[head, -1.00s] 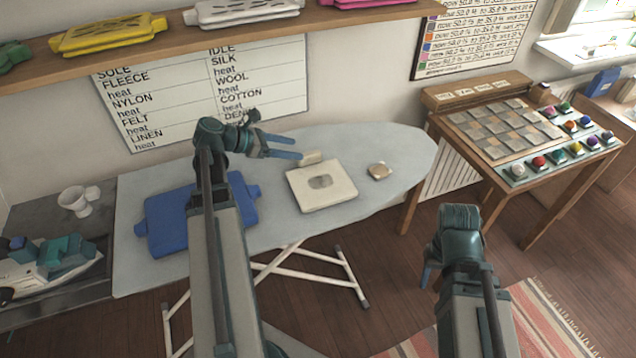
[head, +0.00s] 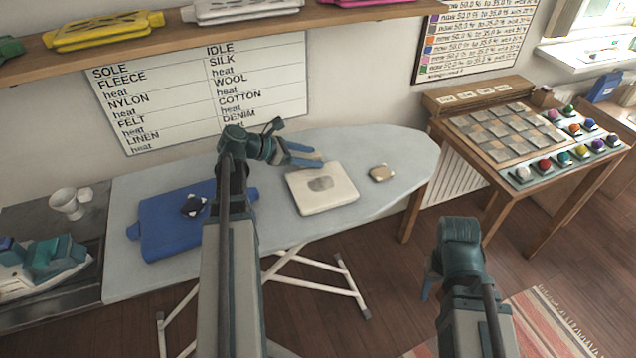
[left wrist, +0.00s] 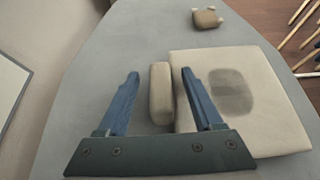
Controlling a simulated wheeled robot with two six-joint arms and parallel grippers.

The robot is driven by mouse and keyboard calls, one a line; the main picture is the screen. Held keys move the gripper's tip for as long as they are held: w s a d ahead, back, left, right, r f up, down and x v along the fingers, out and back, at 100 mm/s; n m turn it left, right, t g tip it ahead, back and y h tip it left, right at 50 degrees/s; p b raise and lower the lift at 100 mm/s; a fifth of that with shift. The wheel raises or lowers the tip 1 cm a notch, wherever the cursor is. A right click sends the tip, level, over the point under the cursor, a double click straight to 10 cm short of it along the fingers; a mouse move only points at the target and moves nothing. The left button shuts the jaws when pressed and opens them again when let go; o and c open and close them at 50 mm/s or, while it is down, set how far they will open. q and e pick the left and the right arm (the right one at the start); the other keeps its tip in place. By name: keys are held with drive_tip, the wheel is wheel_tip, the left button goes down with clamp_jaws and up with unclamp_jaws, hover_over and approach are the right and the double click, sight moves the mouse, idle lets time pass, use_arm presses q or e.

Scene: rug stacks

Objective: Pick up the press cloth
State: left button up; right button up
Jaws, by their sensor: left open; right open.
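A small cream rounded block (left wrist: 160,93), which may be the folded press cloth, lies on the ironing board (head: 390,145) beside a flat cream square (head: 335,202) with a grey patch. The square also shows in the left wrist view (left wrist: 275,120). My left gripper (head: 318,156) is open over the board. In the left wrist view its fingers (left wrist: 160,73) appear on either side of the block, with the right finger over the square's edge; contact is unclear. In the head view the fingers mostly hide the block. My right gripper (head: 430,289) is open and empty, away from the board.
A small tan item (head: 382,173) lies right of the square. A blue board-like item (head: 165,225) with a dark piece (head: 194,205) lies at left. A white cup (head: 68,202) and iron (head: 45,268) stand further left. A shelf (head: 330,22) hangs above.

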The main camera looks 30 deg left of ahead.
use_arm(q)
drive_tip(key=shift+c, duration=0.3)
clamp_jaws()
drive_tip(key=shift+r, duration=0.2)
